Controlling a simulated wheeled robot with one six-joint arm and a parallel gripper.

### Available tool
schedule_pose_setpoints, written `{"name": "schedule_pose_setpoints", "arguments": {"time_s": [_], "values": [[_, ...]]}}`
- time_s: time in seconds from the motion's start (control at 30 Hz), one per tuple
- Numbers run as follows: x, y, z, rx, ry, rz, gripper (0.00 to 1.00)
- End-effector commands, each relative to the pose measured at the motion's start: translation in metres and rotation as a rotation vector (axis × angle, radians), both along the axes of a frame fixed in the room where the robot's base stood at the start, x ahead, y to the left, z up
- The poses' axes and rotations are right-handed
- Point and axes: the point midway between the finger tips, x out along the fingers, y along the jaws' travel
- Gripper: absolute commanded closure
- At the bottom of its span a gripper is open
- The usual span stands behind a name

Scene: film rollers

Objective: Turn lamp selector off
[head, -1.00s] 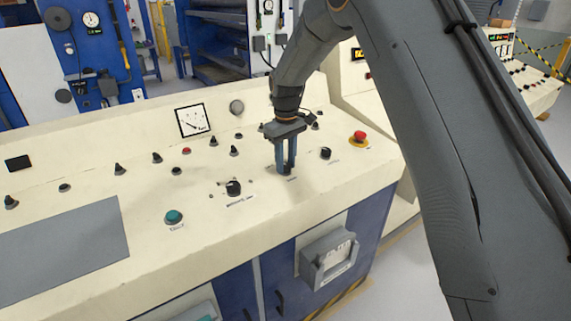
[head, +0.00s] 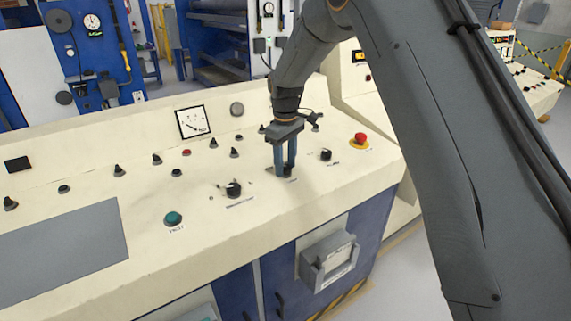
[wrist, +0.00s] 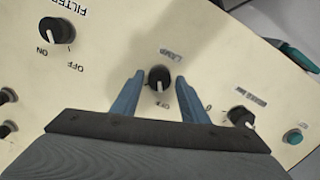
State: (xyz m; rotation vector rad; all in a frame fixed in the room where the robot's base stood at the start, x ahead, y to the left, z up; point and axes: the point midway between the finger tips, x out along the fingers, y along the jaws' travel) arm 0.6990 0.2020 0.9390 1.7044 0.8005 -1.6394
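The lamp selector (wrist: 159,78) is a round black knob with a white mark on the cream console. Its mark points down in the wrist view, toward a small printed label that looks like OFF but is partly hard to read. My gripper (wrist: 159,79) is open, with one blue finger on each side of the knob and a gap on both sides. In the head view my gripper (head: 285,172) points down at the panel, and its fingers mostly hide the knob.
The filter knob (wrist: 57,32) is right of my gripper in the head view (head: 326,155). Another black selector (head: 233,189) is to the left, beyond it a green button (head: 173,218). A red emergency button (head: 360,138) stands at the right.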

Motion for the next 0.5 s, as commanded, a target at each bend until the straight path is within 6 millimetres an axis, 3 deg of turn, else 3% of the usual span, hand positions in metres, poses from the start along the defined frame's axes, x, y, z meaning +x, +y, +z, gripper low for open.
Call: {"name": "schedule_pose_setpoints", "arguments": {"time_s": [0.33,0.5], "values": [[0.0,-0.001,0.0,-0.001,0.001,-0.003,0.52],[0.0,-0.001,0.017,0.0,-0.001,-0.002,0.52]]}}
